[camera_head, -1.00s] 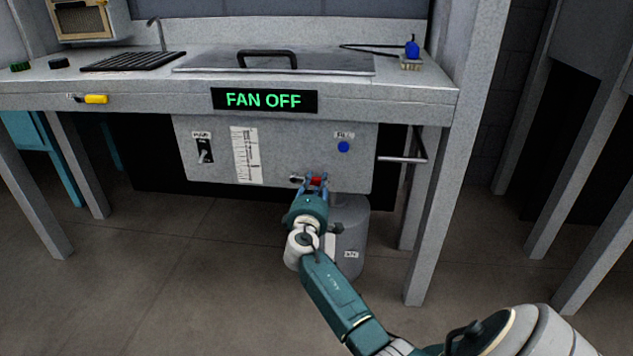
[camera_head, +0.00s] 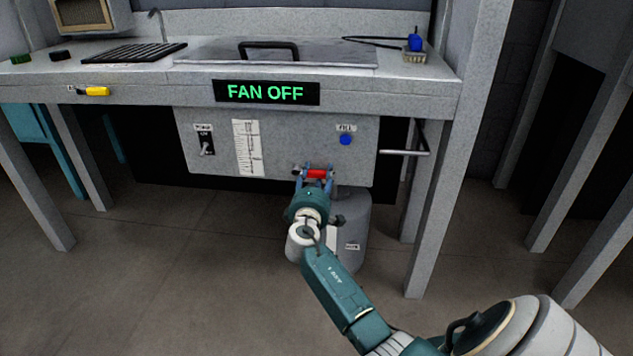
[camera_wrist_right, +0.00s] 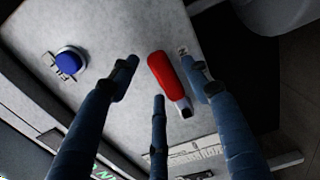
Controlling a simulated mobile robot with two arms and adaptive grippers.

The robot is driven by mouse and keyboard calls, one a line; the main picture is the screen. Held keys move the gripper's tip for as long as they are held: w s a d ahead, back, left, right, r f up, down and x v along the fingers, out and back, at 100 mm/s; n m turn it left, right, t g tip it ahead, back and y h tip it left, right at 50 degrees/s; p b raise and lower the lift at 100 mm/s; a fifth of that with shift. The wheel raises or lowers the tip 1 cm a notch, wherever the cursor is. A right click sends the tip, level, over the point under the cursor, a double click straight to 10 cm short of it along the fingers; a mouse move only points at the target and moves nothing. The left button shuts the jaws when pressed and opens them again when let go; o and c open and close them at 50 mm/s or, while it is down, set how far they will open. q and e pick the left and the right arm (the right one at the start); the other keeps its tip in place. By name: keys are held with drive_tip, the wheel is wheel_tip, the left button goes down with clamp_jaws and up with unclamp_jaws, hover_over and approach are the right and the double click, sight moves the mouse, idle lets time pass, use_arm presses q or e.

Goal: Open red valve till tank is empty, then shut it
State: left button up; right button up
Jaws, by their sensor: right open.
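A white level scale (camera_head: 248,148) is on the panel; the tank level cannot be read. My left gripper is not in view.
A blue fill button (camera_head: 346,140) and a power switch (camera_head: 206,146) are on the panel. A metal bar handle (camera_head: 405,152) sticks out at the right. The sign (camera_head: 266,92) reads FAN OFF.

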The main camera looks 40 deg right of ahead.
drive_tip(key=v, duration=1.1)
drive_tip(key=shift+s+a, duration=0.25)
